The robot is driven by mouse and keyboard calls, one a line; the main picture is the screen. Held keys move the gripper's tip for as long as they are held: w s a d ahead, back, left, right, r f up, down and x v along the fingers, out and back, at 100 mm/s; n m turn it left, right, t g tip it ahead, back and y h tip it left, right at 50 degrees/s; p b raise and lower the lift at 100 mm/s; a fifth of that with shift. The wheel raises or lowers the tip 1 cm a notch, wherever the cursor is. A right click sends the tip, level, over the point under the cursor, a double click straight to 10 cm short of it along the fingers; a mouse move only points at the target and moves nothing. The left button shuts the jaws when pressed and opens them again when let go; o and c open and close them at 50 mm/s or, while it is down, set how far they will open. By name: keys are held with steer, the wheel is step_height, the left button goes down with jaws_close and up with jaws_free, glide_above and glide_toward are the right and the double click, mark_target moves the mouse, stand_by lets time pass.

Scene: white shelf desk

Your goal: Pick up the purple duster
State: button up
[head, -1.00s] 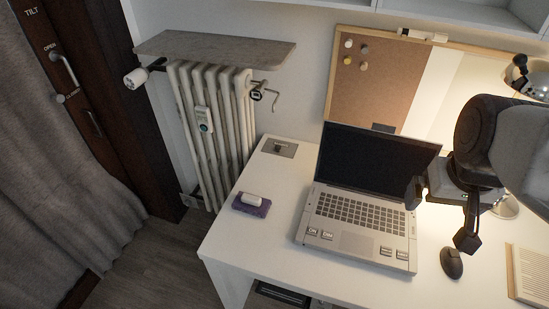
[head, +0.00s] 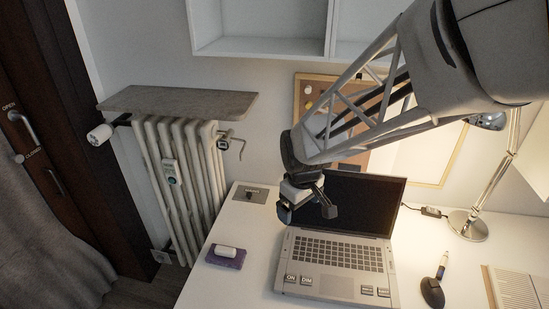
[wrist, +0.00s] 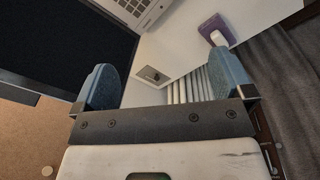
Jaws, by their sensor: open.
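The purple duster (head: 222,262), a flat purple pad with a white grip on top, lies on the left part of the white desk. It also shows in the wrist view (wrist: 208,25) at the upper right, beyond the fingers. My gripper (head: 306,208) is open and empty, in the air over the laptop's screen side. It is to the right of the duster and well above it. In the wrist view my two blue-grey fingers (wrist: 164,66) are spread wide with nothing between them.
The open laptop (head: 330,254) stands right of the duster. A desk socket plate (head: 249,194) lies behind the duster. A radiator (head: 180,185) with a stone shelf (head: 178,101) stands to the left.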

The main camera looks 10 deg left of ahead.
steer(key=w+a+f+n, duration=0.2)
steer(key=a+f+n, duration=0.2)
steer(key=a+f, duration=0.65)
steer(key=n+g, duration=0.1)
steer(key=n, duration=0.2)
glide_above(225, 249)
steer(key=f, duration=0.8)
steer(key=shift+a, duration=0.2)
steer(key=shift+f, duration=0.1)
steer(key=shift+f, duration=1.2)
steer(key=shift+w+d+f, duration=0.1)
steer(key=shift+d+f, duration=0.05)
steer(key=shift+f, duration=2.45)
